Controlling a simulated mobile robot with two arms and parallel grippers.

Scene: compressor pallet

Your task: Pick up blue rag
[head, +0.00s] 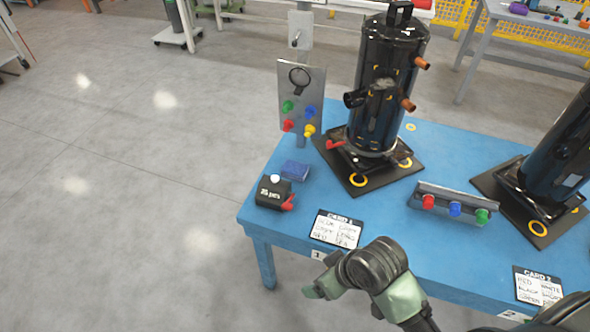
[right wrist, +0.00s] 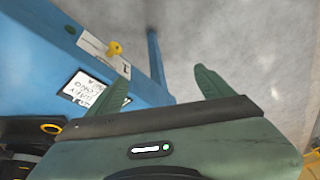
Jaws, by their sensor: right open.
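The blue rag (head: 296,170) lies as a small folded block on the blue table, behind the black box and left of the compressor's black base plate. It does not show in the right wrist view. My right gripper (head: 318,277) is in front of the table's near edge, below card 1, well apart from the rag. In the right wrist view its two fingers (right wrist: 163,78) are spread with nothing between them. My left gripper is not in view.
The black box (head: 273,191) with a red part stands just in front of the rag. A metal panel (head: 301,92) with coloured knobs stands behind it. The tall black compressor (head: 388,85) is to the right. Card 1 (head: 337,228) lies near the front edge. Open floor is left.

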